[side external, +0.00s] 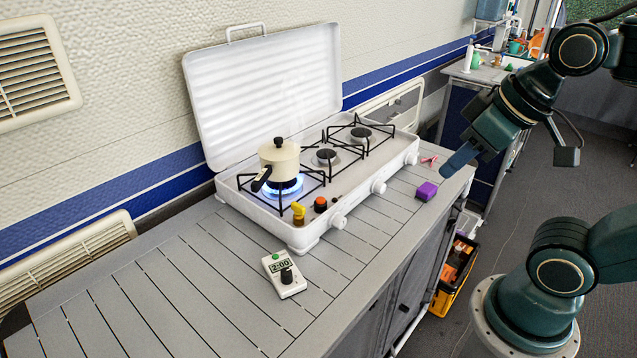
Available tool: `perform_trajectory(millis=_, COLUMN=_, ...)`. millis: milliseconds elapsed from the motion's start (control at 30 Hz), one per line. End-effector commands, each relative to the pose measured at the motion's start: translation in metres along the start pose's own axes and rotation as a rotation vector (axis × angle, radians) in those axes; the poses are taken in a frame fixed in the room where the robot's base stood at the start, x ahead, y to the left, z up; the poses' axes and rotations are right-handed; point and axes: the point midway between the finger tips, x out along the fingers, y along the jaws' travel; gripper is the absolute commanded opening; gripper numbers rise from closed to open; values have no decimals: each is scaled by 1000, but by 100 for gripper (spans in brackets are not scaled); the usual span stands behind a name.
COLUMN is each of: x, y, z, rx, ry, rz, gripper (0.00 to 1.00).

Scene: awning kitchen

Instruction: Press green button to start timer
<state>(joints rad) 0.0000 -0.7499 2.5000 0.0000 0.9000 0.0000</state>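The timer (292,289) is a small white device lying on the grey slatted counter (190,290), in front of the stove. Its display (280,267) reads 2:00. The green button (275,256) is at its far left end, and a black knob (287,276) is at its near end. My gripper (452,167) hangs at the right of the picture, over the counter's right end and well apart from the timer. Its blue fingers overlap from this side, so I cannot tell whether they are open or shut. I see nothing held.
A white stove (340,215) with a raised lid (265,85) stands behind the timer. A cream pot (280,158) sits over a lit blue flame. A purple block (426,191) lies near my gripper. The counter left of the timer is clear.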

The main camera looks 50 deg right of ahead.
Motion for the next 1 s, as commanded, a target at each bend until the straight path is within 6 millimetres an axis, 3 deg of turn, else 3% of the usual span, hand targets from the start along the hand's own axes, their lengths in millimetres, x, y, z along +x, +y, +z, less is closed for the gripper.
perform_trajectory(millis=67, x=0, y=0, z=0, rx=0, ry=0, rz=0, gripper=0)
perform_trajectory(millis=1000, x=0, y=0, z=0, rx=0, ry=0, rz=0, gripper=0)
